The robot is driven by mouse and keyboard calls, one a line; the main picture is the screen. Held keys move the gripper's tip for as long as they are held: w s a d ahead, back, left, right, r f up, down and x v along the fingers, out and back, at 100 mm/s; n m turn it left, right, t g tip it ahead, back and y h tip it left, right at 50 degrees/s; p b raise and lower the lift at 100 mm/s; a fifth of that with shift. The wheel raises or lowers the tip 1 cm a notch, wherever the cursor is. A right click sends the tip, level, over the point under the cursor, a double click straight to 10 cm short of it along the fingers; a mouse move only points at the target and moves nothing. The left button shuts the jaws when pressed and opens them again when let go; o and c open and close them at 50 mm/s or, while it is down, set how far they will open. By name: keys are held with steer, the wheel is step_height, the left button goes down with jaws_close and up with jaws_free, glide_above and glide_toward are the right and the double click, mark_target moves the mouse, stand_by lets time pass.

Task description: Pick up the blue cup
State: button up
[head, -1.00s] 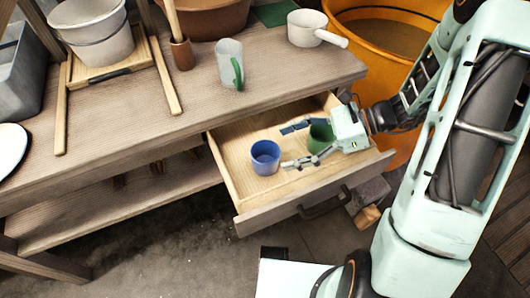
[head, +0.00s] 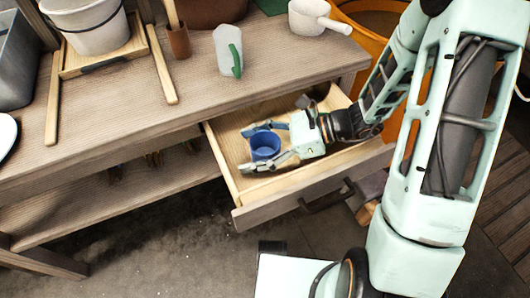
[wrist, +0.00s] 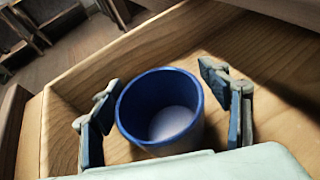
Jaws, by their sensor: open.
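The blue cup (head: 264,146) stands upright in the open drawer (head: 236,178), toward its left side. In the wrist view the blue cup (wrist: 160,108) shows its open rim and pale inside bottom. My gripper (head: 256,147) is low in the drawer with its fingers on either side of the cup. In the wrist view my gripper (wrist: 165,120) is open, with one blue-padded finger left of the cup and one right of it. A gap shows on the right side; the left finger is close to the cup wall. The green cup is hidden in the head view.
On the bench above (head: 120,110) stand a clear cup with a green handle (head: 229,52), a white pot (head: 318,17) and a white bucket (head: 88,28).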

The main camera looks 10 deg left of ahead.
steer(key=shift+a+f, duration=0.15)
steer(key=shift+a, duration=0.2)
steer(key=shift+c, duration=0.3)
steer(key=c, duration=1.4)
steer(key=shift+c, duration=1.2)
